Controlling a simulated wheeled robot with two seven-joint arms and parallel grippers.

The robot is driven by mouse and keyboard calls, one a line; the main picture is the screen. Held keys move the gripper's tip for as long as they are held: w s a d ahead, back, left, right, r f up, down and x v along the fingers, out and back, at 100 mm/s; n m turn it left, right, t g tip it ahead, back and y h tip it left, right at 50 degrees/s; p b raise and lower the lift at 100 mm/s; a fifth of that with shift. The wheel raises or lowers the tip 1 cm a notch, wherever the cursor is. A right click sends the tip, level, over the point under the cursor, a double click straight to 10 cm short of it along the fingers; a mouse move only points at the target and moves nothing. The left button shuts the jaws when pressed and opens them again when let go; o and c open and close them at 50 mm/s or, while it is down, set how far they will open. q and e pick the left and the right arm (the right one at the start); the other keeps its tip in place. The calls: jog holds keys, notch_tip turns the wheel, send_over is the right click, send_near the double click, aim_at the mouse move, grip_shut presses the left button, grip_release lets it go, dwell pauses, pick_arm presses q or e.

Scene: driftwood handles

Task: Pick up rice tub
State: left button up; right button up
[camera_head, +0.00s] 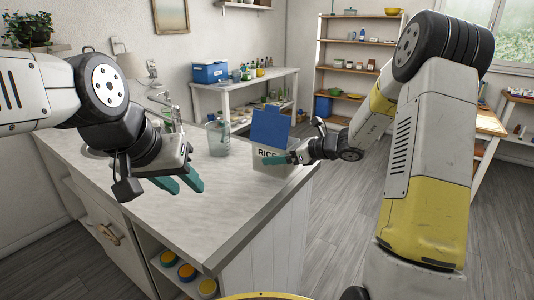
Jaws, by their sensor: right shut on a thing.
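The rice tub (262,167) is a pale box with "RICE" on its front, at the right end of the counter. Its blue lid (270,127) stands up above it. Part of the front is hidden by the finger. I cannot tell whether the tub's base touches the counter. My left gripper (182,181) is open and empty above the counter, left of the tub, its teal fingers apart.
A clear glass container (218,136) stands on the counter (205,218), left of the tub. The middle of the counter is clear. Jars with coloured lids (187,271) sit on a shelf below. A white table (240,84) with a blue cooler (210,72) stands behind.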

jog(key=s+d, duration=0.2)
jog(key=d, duration=0.6)
jog(key=shift+s+d+r, duration=0.25)
jog(key=shift+d+r, duration=0.1)
jog(key=shift+r, duration=0.1)
jog(key=shift+d, duration=0.1)
